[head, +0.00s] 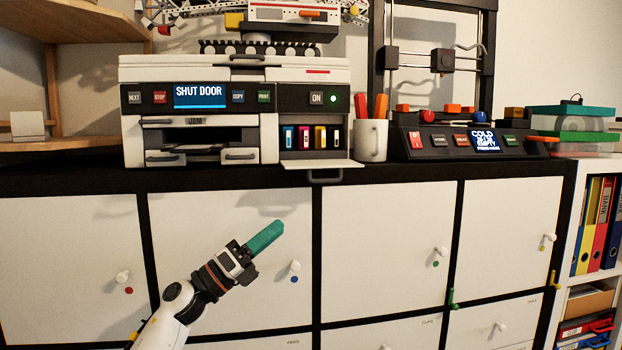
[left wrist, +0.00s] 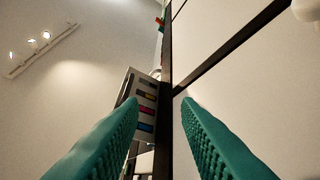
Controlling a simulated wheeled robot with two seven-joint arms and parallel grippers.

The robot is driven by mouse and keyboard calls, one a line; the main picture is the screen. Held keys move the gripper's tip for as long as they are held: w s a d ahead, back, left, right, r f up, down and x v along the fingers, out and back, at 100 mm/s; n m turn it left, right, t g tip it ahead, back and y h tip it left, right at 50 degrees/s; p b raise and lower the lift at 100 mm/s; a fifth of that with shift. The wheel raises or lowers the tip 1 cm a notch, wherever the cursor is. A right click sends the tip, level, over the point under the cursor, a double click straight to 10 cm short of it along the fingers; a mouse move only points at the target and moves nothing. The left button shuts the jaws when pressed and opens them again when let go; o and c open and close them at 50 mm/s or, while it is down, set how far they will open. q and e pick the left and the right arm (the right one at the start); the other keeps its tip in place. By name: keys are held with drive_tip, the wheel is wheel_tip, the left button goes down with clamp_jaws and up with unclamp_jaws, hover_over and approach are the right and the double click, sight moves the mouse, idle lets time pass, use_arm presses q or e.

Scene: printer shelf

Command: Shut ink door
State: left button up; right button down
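The white printer (head: 200,120) stands on the cabinet top, its screen reading "SHUT DOOR". Its ink door (head: 322,164) is open, folded down flat below the bay, with a dark handle (head: 325,177) at its front edge. Several ink cartridges (head: 312,137) show in the bay. The coloured cartridges also appear in the left wrist view (left wrist: 146,105), beyond the fingers. My left gripper (head: 279,228) is below and left of the ink door, in front of the cabinet, touching nothing visible. Its green fingers are apart and empty in the left wrist view (left wrist: 160,100). My right gripper is not in view.
A white mug (head: 371,140) with red and orange items stands right of the ink door. A 3D printer (head: 440,140) is further right. White cabinet doors with knobs (head: 295,265) lie behind my left gripper. The space between gripper and ink door looks clear.

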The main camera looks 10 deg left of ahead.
sight(324, 180)
use_arm(q)
wheel_tip(324, 180, up, 6)
drive_tip(key=s+m+g+h, duration=0.1)
drive_tip(key=s+m+g, duration=0.1)
drive_tip(key=m+g, duration=0.5)
drive_tip(key=shift+m+t, duration=0.4)
drive_tip(key=shift+t, duration=0.2)
drive_tip(key=p+x, duration=0.5)
drive_tip(key=x, duration=0.6)
drive_tip(key=shift+w+r, duration=0.1)
drive_tip(key=shift+w, duration=0.1)
drive_tip(key=shift+w+d, duration=0.2)
drive_tip(key=shift+d, duration=0.1)
clamp_jaws()
